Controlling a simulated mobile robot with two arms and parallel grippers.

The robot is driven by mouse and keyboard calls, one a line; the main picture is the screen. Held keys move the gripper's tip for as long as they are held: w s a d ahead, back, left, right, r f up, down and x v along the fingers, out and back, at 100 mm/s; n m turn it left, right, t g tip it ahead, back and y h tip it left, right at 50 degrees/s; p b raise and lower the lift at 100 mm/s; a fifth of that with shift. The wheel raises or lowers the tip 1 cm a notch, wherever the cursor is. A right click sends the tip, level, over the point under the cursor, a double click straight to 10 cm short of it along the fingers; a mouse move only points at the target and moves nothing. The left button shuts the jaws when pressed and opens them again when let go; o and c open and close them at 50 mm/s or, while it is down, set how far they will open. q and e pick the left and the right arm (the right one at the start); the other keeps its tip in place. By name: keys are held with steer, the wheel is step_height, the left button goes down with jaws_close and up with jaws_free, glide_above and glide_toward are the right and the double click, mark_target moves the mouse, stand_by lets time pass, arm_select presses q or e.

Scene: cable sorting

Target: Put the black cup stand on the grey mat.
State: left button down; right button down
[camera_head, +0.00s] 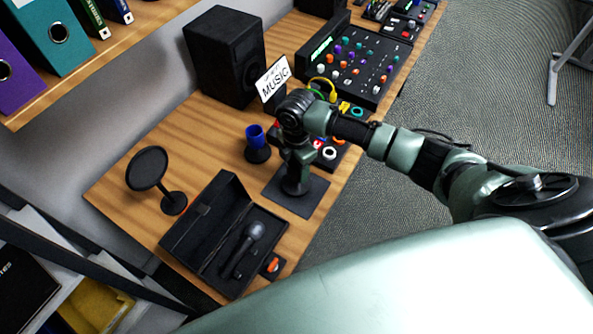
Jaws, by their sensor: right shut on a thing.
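The dark grey mat (312,195) lies flat near the table's front edge. My right gripper (294,172) points down over the mat, shut on a dark thing that looks like the black cup stand (293,188). The gripper hides much of it, and its lower end is at or just above the mat; I cannot tell whether it touches. My left gripper is out of view.
A blue cup on a black base (257,145) stands close to the left of my right gripper. An open black case (190,240) with a microphone (247,240) lies nearer. A black round-topped stand (147,170), speaker (225,55), MUSIC sign (273,78) and mixer (355,65) stand around.

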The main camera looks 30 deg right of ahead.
steer(key=shift+f, duration=1.15)
steer(key=c, duration=0.6)
jaws_free()
steer(key=shift+c, duration=0.2)
step_height(320, 180, up, 12)
steer(key=b, duration=0.1)
